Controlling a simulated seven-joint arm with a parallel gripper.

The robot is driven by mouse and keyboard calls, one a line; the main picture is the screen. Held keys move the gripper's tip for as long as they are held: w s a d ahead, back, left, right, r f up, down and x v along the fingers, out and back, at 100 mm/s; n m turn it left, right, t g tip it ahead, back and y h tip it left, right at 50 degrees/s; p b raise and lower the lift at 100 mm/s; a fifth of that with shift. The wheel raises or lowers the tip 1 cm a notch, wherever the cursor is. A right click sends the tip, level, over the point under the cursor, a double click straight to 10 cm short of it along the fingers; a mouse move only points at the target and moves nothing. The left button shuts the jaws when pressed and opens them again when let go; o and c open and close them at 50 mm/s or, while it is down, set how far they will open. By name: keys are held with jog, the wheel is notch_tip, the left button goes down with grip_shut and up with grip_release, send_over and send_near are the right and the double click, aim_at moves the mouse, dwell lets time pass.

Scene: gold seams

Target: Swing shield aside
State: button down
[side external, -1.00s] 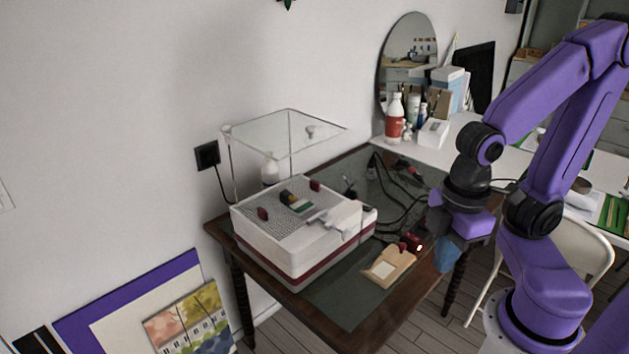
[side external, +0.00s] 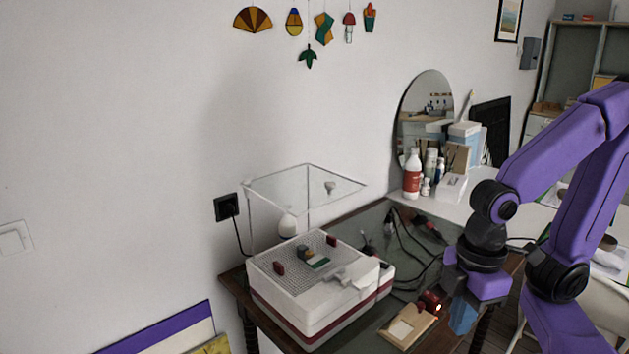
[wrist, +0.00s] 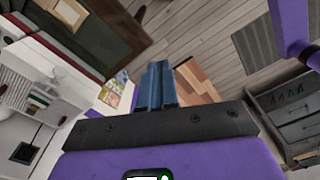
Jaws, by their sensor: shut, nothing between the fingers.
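The clear shield (side external: 305,184) is a transparent panel with a small pale knob (side external: 330,187). It stands raised above the white box-shaped machine (side external: 318,285), on the machine's wall side. The machine has a perforated top with small dark red pieces and a few coloured pieces on it. My gripper (side external: 462,316) is to the right of the machine, past the table edge, pointing down and apart from the shield. In the wrist view, its blue fingers (wrist: 157,84) are together with nothing between them. The machine (wrist: 38,95) shows at the left there; I cannot make out the shield in that view.
A wooden block (side external: 408,326) and a dark red item with a glowing spot (side external: 431,301) lie at the table's right side. Black cables (side external: 402,255) lie behind them.

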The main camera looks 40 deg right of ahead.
jog(key=w+r+m+y, duration=0.25)
jog(key=w+r, duration=0.25)
jog(key=w, duration=0.6)
jog(key=w+r+m+y, duration=0.1)
jog(key=w+r+m, duration=0.35)
jog(key=w, duration=0.65)
jog(key=w+d+r+m+t+y, duration=0.15)
jog(key=w+d+r, duration=0.25)
jog(key=w+d, duration=0.5)
jog(key=w+d+r+m+t, duration=0.15)
jog(key=w+d+r, duration=0.35)
jog(key=d, duration=0.7)
send_near(342, 190)
jog(key=shift+n, duration=0.3)
jog(key=w+f, duration=0.3)
jog(key=shift+a+f, duration=0.1)
jog(key=shift+a, duration=0.2)
jog(key=shift+s+a+f, duration=0.1)
jog(key=shift+a, duration=0.45)
jog(key=shift+s+a+f, duration=0.1)
jog(key=shift+a+f, duration=0.05)
jog(key=shift+a, duration=0.45)
jog(key=shift+a+f, duration=0.15)
jog(key=shift+a, duration=0.65)
jog(key=shift+s+a+t, duration=0.1)
jog(key=shift+t, duration=0.2)
